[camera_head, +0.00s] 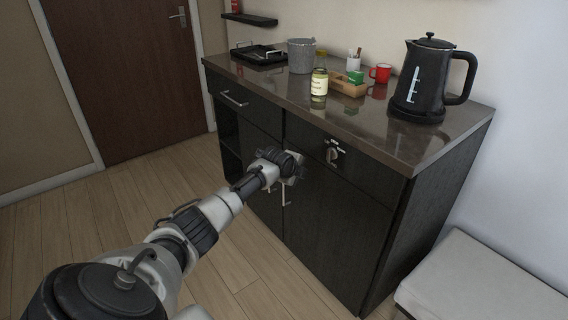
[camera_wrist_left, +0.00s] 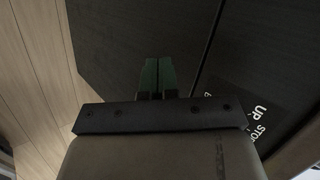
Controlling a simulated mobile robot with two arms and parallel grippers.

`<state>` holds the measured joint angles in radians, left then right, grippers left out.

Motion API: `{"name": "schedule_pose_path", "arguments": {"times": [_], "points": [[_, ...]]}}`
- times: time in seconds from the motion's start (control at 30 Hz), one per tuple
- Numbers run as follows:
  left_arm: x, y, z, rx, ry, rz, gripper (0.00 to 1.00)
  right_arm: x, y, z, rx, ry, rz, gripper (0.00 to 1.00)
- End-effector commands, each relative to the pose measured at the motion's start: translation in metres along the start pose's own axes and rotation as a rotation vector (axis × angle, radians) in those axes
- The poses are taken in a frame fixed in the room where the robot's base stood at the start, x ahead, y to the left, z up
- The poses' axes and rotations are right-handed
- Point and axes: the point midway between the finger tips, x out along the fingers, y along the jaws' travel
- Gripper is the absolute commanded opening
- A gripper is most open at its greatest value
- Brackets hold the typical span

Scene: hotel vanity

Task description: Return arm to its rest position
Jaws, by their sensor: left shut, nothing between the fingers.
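My left arm reaches up from the lower left in the head view. Its gripper (camera_head: 293,166) is in front of the dark vanity cabinet (camera_head: 330,215), near the upper part of its doors. In the left wrist view the two green-tipped fingers (camera_wrist_left: 158,76) are pressed together with nothing between them. They point at a dark panel, with a vertical seam to their right. I cannot tell whether they touch the panel. My right gripper is in neither view.
The countertop (camera_head: 345,108) holds a black kettle (camera_head: 431,80), a labelled jar (camera_head: 319,88), a grey pot (camera_head: 301,56), a red mug (camera_head: 380,73), a wooden box (camera_head: 347,87) and a black tray (camera_head: 259,55). A pale bench (camera_head: 480,285) stands right. Wooden floor (camera_head: 120,205) is clear on the left.

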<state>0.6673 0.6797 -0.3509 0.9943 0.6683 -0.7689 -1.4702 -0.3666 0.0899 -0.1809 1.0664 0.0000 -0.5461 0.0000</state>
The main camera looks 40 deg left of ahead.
Motion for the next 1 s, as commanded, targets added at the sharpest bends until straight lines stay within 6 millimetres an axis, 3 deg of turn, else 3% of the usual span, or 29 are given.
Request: {"name": "schedule_pose_path", "arguments": {"times": [0.1,0.33,0.77,0.87,0.97,1.0], "points": [[-0.021,-0.001,0.007,0.003,-0.003,0.001,0.0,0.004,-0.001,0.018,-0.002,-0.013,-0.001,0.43],[-0.05,-0.002,0.015,0.002,-0.003,0.001,0.0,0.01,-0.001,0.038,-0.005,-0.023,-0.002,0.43],[-0.057,0.004,0.016,-0.01,-0.003,0.009,0.0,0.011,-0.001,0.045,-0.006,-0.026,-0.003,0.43],[-0.045,0.028,0.012,-0.068,-0.008,0.038,0.0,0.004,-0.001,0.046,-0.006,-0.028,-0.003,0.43],[-0.026,0.08,0.004,-0.182,-0.027,0.093,0.0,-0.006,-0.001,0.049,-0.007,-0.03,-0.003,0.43],[-0.019,0.108,0.0,-0.238,-0.039,0.12,0.0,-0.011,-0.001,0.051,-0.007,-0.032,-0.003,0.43]]}}
